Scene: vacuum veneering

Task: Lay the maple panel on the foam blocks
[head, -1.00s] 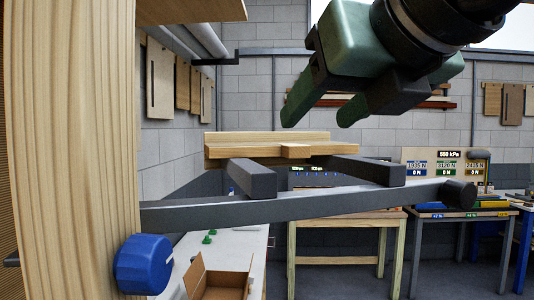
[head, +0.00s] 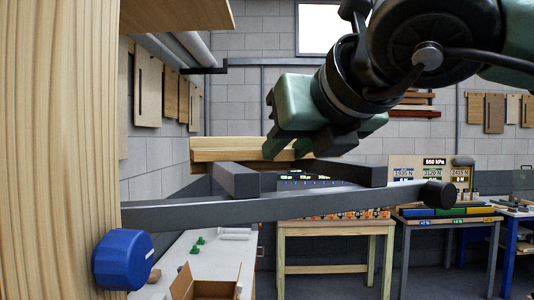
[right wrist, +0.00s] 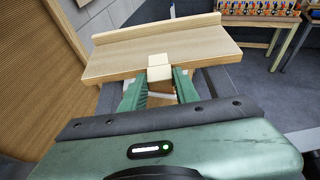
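A pale wooden panel (head: 225,150), apparently the maple one, lies on dark rack arms in the head view. In the right wrist view the panel (right wrist: 210,48) has a raised strip along its far edge and a small block (right wrist: 159,73) at its near edge. My right gripper (head: 284,150) reaches down over the panel's near edge. In the right wrist view its green fingers (right wrist: 160,82) stand on either side of the block, with narrow gaps, open. My left gripper is not in view. I cannot make out the foam blocks.
A dark rail (head: 300,204) with a round end crosses in front of the panel. A wooden post with a blue knob (head: 122,260) stands close at left. Below are a white bench with an open cardboard box (head: 183,284) and a wooden table (head: 337,228).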

